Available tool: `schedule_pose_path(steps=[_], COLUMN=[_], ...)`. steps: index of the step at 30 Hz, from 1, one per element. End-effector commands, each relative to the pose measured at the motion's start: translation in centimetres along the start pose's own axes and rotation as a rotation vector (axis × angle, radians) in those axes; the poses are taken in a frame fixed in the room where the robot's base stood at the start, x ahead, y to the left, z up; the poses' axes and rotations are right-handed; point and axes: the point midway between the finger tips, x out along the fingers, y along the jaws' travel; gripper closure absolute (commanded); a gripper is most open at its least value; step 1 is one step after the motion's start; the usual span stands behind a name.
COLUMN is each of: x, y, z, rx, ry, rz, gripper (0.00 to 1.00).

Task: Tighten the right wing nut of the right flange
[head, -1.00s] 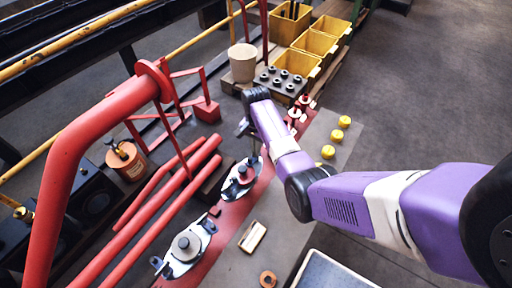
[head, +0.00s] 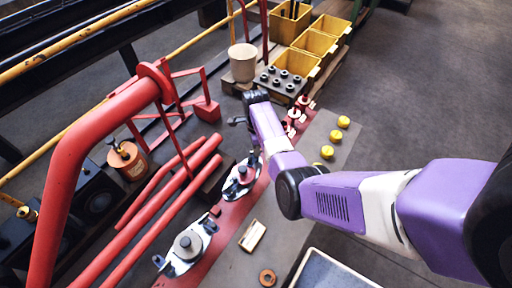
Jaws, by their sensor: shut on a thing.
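The right flange (head: 232,190) is a pale metal plate with a dark round hub, on the red strip of the bench. Its far right end, where the right wing nut sits, is close beside my forearm and mostly covered; I cannot make out the nut's angle. My gripper (head: 239,121) hangs below my wrist just beyond that end. Only a dark part of the hand shows; the fingertips are hidden behind my forearm. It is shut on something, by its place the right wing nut. The left flange (head: 172,266) lies nearer, with a grey round hub.
Red pipes (head: 152,222) run along the left of the flanges. A tray of dark fittings (head: 272,92), a beige pot (head: 243,64) and yellow bins (head: 300,62) stand beyond. Yellow caps (head: 343,122) lie right of my arm.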

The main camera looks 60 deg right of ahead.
Motion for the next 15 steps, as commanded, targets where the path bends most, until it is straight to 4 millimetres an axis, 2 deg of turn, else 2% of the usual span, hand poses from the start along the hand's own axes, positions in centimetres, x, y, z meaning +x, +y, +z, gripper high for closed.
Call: schedule_pose_path(steps=[15], x=[-0.07], y=[-0.01], z=[0.07], rx=[0.482], ry=[-0.001], rz=[0.001], gripper=[1.00])
